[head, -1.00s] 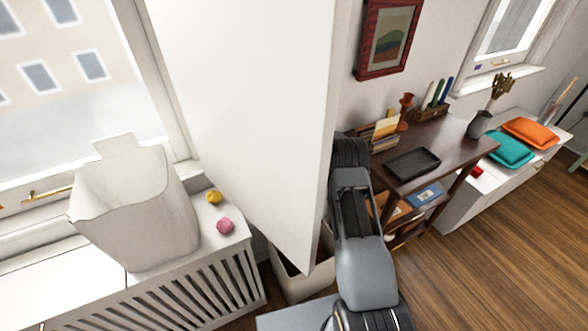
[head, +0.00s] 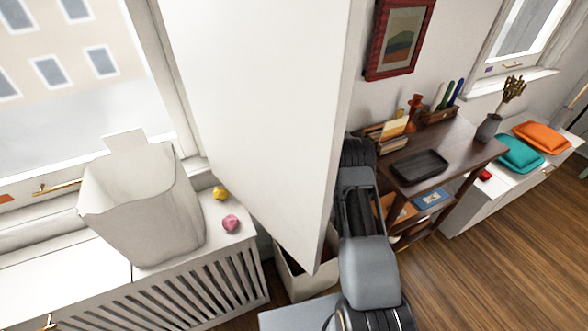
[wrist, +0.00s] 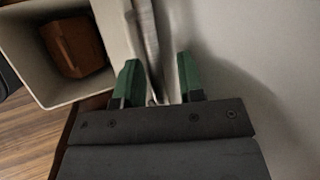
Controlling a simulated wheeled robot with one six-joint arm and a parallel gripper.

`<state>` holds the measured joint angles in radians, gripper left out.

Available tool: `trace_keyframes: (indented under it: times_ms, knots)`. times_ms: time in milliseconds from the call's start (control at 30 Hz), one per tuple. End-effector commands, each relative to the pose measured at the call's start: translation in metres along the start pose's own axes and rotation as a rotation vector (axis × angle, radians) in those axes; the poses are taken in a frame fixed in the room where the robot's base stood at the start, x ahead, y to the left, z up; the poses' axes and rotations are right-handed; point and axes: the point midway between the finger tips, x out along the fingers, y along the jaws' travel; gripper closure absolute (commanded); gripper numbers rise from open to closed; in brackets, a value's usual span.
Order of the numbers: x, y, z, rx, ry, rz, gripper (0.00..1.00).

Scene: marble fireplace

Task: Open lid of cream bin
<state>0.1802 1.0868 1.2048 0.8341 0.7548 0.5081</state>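A cream bin (head: 300,285) stands on the floor in the head view, mostly hidden behind a tall white panel (head: 255,120). Its top is uncovered in the wrist view, where its wall (wrist: 40,95) surrounds a brown block (wrist: 75,45). I cannot tell whether the panel is its lid. A second cream, open-topped bin (head: 145,215) stands on the radiator cover. My gripper (wrist: 157,65) shows two green fingers set apart, right of the open bin. A pale strip lies in line with the gap between them; contact is unclear. The panel hides my gripper in the head view.
The white radiator cover (head: 180,300) holds a yellow ball (head: 220,193) and a pink ball (head: 231,223). A dark wooden table (head: 455,145) with a black tray (head: 419,165) stands right of my arm. Wooden floor (head: 480,265) is clear at the right.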

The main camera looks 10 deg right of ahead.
Motion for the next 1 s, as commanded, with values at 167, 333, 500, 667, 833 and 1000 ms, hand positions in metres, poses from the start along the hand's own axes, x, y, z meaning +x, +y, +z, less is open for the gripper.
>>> trace_keyframes:
  times_ms: [167, 333, 500, 667, 833, 1000]
  knots:
    - [-0.004, 0.0, -0.001, 0.0, 0.002, 0.0, 0.63]
    - [-0.026, -0.001, 0.001, -0.003, 0.002, -0.001, 0.63]
    - [-0.062, -0.001, 0.001, -0.003, 0.002, -0.002, 0.63]
    - [-0.094, -0.001, 0.001, -0.003, 0.002, -0.002, 0.63]
    - [-0.119, -0.001, 0.001, -0.002, 0.001, -0.001, 0.63]
    - [-0.133, 0.0, 0.002, -0.003, -0.001, 0.001, 0.63]
